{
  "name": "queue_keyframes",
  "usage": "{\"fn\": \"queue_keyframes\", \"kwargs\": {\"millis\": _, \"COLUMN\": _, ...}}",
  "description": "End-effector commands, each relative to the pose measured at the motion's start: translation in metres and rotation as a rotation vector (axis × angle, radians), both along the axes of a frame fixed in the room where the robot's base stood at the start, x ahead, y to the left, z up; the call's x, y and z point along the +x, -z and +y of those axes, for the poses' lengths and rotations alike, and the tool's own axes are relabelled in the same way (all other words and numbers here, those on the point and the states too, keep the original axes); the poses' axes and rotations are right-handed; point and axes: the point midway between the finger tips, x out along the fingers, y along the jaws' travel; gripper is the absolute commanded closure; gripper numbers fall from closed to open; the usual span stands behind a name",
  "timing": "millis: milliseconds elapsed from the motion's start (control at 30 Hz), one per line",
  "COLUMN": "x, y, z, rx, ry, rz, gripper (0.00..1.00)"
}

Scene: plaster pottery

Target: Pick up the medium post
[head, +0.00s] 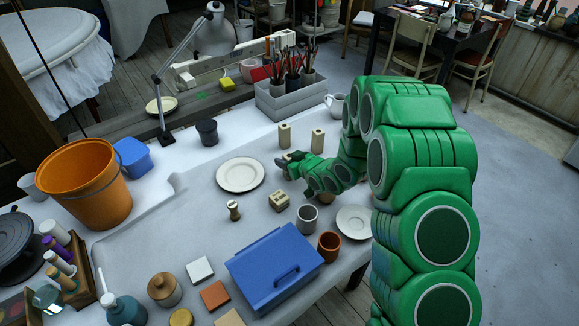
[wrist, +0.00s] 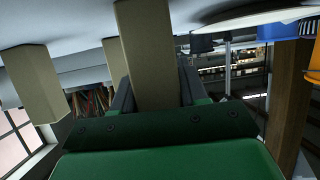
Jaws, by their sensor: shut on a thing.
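A pale beige post (wrist: 148,50) stands between the two dark fingers of my gripper (wrist: 152,92) in the wrist view, and the fingers are shut on it. I cannot tell whether it touches the table. In the head view my gripper (head: 284,159) is low over the table, right of the white plate, and the held post is mostly hidden there. Two other pale posts stand behind it, a left one (head: 284,135) and a right one (head: 318,140). Two posts also show beside and behind the held one in the wrist view, one at the left (wrist: 32,88).
The white plate (head: 240,175) lies left of my gripper. A beige block (head: 279,201), a grey cup (head: 307,218) and a small saucer (head: 354,221) are in front. A blue box (head: 273,270) is nearer. A grey caddy with brushes (head: 290,98) stands behind the posts.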

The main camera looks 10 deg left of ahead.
Motion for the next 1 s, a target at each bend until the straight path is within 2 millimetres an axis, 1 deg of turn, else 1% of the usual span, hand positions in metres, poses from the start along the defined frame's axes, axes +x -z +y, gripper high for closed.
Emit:
{"fn": "queue_keyframes", "kwargs": {"millis": 33, "x": 0.0, "y": 0.0, "z": 0.0, "rx": 0.0, "ry": 0.0, "rz": 0.0, "gripper": 0.9}}
{"fn": "queue_keyframes", "kwargs": {"millis": 67, "x": 0.0, "y": 0.0, "z": 0.0, "rx": 0.0, "ry": 0.0, "rz": 0.0, "gripper": 0.95}}
{"fn": "queue_keyframes", "kwargs": {"millis": 100, "x": 0.0, "y": 0.0, "z": 0.0, "rx": 0.0, "ry": 0.0, "rz": 0.0, "gripper": 0.97}}
{"fn": "queue_keyframes", "kwargs": {"millis": 333, "x": 0.0, "y": -0.001, "z": 0.0, "rx": 0.0, "ry": 0.0, "rz": 0.0, "gripper": 0.97}}
{"fn": "queue_keyframes", "kwargs": {"millis": 467, "x": 0.0, "y": -0.007, "z": 0.0, "rx": 0.001, "ry": 0.0, "rz": -0.001, "gripper": 0.97}}
{"fn": "queue_keyframes", "kwargs": {"millis": 567, "x": 0.001, "y": -0.017, "z": 0.0, "rx": 0.002, "ry": 0.0, "rz": -0.003, "gripper": 0.97}}
{"fn": "queue_keyframes", "kwargs": {"millis": 1000, "x": 0.001, "y": -0.077, "z": 0.0, "rx": 0.001, "ry": 0.0, "rz": -0.004, "gripper": 0.97}}
